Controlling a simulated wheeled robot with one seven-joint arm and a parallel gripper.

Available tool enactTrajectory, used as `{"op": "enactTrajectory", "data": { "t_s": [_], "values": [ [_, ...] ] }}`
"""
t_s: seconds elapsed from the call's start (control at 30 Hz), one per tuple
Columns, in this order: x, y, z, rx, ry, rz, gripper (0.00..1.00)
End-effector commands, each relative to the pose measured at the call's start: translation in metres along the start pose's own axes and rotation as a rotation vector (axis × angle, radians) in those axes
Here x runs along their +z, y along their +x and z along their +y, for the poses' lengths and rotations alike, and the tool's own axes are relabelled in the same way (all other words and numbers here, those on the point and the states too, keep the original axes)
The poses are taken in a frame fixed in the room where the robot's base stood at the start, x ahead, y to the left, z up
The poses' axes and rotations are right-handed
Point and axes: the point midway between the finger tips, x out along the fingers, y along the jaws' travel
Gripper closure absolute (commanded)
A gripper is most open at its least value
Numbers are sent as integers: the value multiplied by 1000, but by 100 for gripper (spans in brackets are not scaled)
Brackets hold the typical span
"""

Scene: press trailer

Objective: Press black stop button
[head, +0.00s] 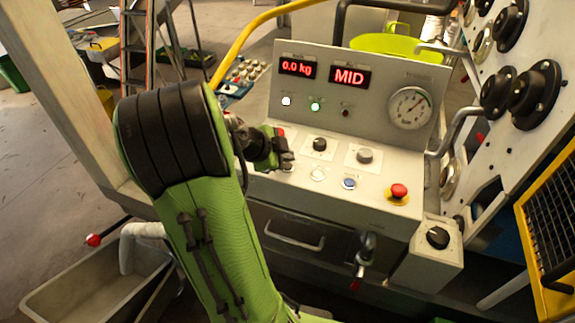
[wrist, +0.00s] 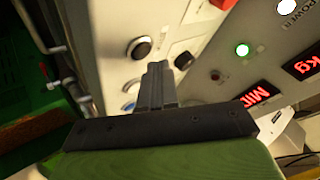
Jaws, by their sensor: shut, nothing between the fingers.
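A black round button (wrist: 139,47) with a pale rim sits on the light control panel in the wrist view, up and left of my fingertips. In the head view my gripper seems to cover it. Another black control (wrist: 184,60) lies right of my fingertips; it seems to be the black knob (head: 319,144) in the head view. I cannot read which is labelled stop. My gripper (head: 287,161) is shut and empty over the left part of the panel; its fingers also show in the wrist view (wrist: 157,68). I see no clear contact with any button.
The panel also holds a red button (head: 280,132), a grey knob (head: 364,156), a white button (head: 318,174), a blue button (head: 349,183) and a red mushroom button (head: 399,191). A gauge (head: 409,107) and red displays (head: 349,77) stand behind. A yellow rail (head: 262,22) rises behind.

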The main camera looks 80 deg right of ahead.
Motion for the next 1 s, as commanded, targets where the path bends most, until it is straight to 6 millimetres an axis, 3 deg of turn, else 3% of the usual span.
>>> {"op": "enactTrajectory", "data": {
  "t_s": [1.0],
  "values": [
    [5,6,5,0,0,0,100]
  ]
}}
